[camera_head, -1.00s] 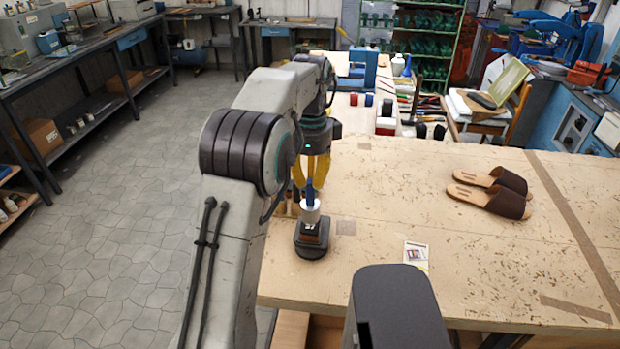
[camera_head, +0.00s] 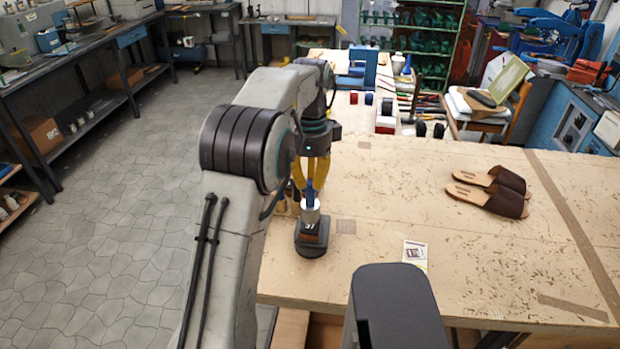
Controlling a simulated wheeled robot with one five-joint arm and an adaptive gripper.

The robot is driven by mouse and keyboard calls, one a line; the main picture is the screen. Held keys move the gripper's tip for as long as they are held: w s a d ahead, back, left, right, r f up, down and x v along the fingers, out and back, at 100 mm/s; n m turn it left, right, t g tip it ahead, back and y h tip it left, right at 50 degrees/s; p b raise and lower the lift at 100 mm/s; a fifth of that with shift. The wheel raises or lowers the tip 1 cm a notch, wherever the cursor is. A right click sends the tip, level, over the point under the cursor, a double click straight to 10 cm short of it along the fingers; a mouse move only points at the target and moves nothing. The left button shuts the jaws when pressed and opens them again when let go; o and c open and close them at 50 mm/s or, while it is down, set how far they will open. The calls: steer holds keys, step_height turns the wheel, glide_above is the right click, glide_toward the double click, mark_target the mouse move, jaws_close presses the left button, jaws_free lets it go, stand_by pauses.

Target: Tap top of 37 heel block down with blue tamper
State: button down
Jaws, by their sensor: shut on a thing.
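The 37 heel block (camera_head: 312,230) is dark, marked 37, and sits on a dark base near the left edge of the wooden workbench. The blue tamper (camera_head: 310,193) is upright right above it, blue handle up, with a pale round head (camera_head: 311,213) at the block's top. I cannot tell whether head and block touch. My gripper (camera_head: 309,180) has yellow fingers and is shut on the tamper's handle. My arm partly hides the fingers and the bench edge behind them.
Brown sandals (camera_head: 490,191) lie on the workbench (camera_head: 430,180) at the right. A small printed card (camera_head: 415,253) lies right of the block. Small brown items (camera_head: 284,207) stand left of the tamper.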

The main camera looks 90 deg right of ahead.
steer(key=shift+r, duration=0.2)
steer(key=shift+r+p, duration=0.4)
steer(key=shift+r, duration=1.6)
steer(key=shift+f, duration=0.1)
